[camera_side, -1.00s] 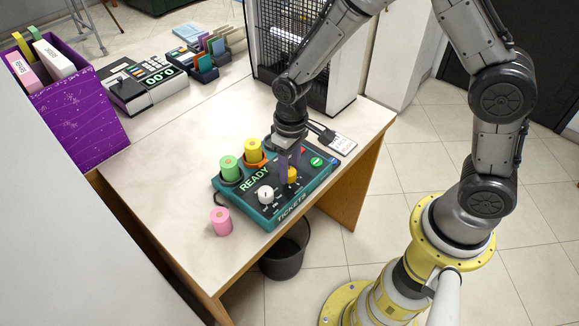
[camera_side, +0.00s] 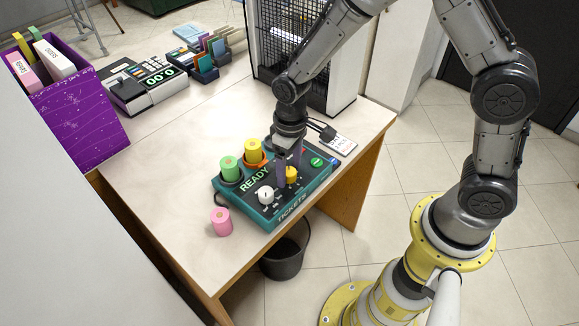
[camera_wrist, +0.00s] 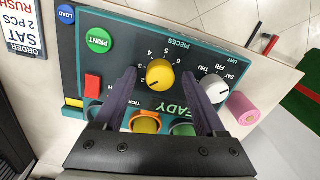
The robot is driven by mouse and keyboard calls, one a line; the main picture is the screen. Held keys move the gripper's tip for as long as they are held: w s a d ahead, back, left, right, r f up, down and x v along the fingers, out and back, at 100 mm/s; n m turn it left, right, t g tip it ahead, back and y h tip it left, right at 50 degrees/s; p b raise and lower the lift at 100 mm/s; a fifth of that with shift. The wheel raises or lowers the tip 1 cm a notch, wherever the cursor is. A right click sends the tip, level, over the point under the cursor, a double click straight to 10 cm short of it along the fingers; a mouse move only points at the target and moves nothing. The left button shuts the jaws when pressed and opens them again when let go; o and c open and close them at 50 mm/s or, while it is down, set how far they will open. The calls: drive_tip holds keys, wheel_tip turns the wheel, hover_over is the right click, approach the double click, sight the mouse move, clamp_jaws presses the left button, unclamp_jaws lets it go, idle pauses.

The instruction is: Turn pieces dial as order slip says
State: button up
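The yellow pieces dial (camera_wrist: 160,74) sits on the teal ticket machine (camera_wrist: 225,52), ringed by numerals under the word PIECES, upside down in the wrist view. A dark mark on it seems to point lower left there; I cannot surely read its number. The dial also shows in the side view (camera_side: 291,175). My gripper (camera_wrist: 160,76) is open, pointing down, with one finger on each side of the dial and visible gaps beside it. The order slip (camera_wrist: 22,28) reads ORDER, SAT, 2 PCS, RUSH; it lies beside the machine in the side view (camera_side: 338,146).
A white day dial (camera_wrist: 214,88) sits close beside one finger. Green (camera_side: 230,169) and yellow (camera_side: 253,151) rolls stand on the machine; a pink roll (camera_side: 221,221) stands on the counter. A dark cage (camera_side: 270,50) is behind my arm.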

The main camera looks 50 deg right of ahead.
sight(291, 169)
wheel_tip(291, 169, up, 14)
drive_tip(key=shift+d, duration=0.25)
idle(0.5)
drive_tip(key=shift+f, duration=0.1)
